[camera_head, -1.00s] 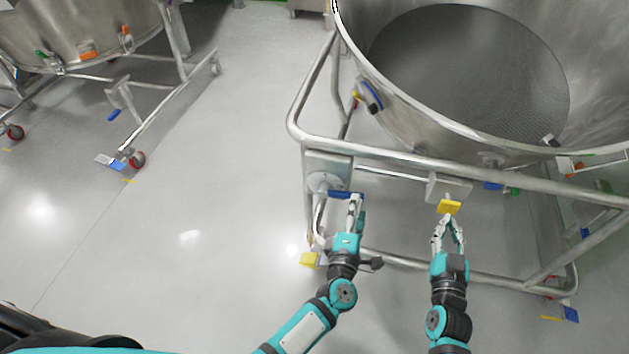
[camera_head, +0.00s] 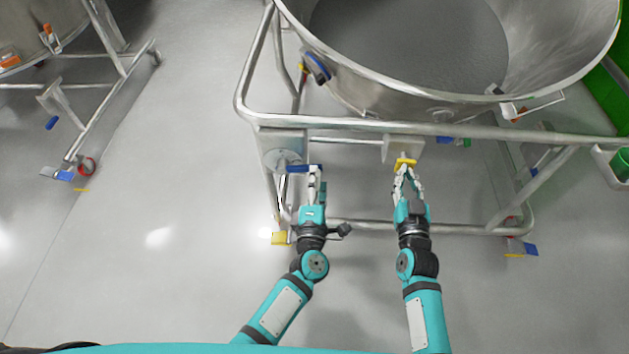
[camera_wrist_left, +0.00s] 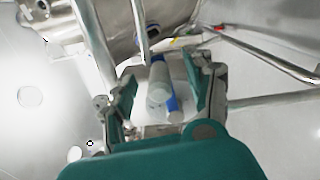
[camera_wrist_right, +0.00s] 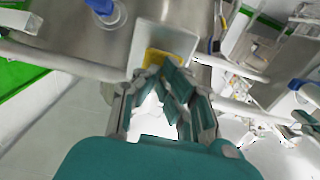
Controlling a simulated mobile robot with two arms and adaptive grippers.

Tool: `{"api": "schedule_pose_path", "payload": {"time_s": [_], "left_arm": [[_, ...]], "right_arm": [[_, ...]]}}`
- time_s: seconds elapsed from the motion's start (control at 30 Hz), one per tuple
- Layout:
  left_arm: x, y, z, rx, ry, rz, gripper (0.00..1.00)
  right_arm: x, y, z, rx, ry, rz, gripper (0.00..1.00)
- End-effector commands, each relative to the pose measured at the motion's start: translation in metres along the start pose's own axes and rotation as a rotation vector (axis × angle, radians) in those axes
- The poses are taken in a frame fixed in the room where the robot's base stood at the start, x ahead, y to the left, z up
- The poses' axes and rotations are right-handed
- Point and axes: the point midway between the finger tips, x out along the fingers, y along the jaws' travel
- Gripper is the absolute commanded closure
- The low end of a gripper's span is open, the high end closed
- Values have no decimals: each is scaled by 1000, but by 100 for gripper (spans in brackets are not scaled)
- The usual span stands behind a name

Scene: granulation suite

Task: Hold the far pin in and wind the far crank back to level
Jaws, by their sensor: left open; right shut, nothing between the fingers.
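A crank with a round hub and a blue arm (camera_head: 300,168) is mounted on a steel plate of the frame in front of me. The blue arm looks about level. My left gripper (camera_head: 314,175) is open at its right end; in the left wrist view a pale grip (camera_wrist_left: 158,82) and a blue part (camera_wrist_left: 173,103) lie between its fingers. A yellow pin (camera_head: 405,163) sticks out of a bracket to the right, also seen in the right wrist view (camera_wrist_right: 156,57). My right gripper (camera_head: 407,178) is shut and empty, its tips at the pin; contact is unclear.
The tubular frame (camera_head: 350,124) carries a large steel vessel (camera_head: 400,100) above both grippers. A second frame (camera_head: 110,105) with a blue-handled bracket stands at the left. The floor between is clear.

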Motion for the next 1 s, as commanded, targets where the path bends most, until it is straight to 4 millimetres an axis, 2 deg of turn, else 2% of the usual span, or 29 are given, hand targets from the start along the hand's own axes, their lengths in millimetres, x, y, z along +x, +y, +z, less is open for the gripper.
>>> {"api": "schedule_pose_path", "payload": {"time_s": [0.63,1.0], "left_arm": [[0,0,0,0,0,0,46],[0,0,0,0,0,0,95]], "right_arm": [[27,0,0,-1,0,0,100],[26,0,0,0,0,0,100]]}}
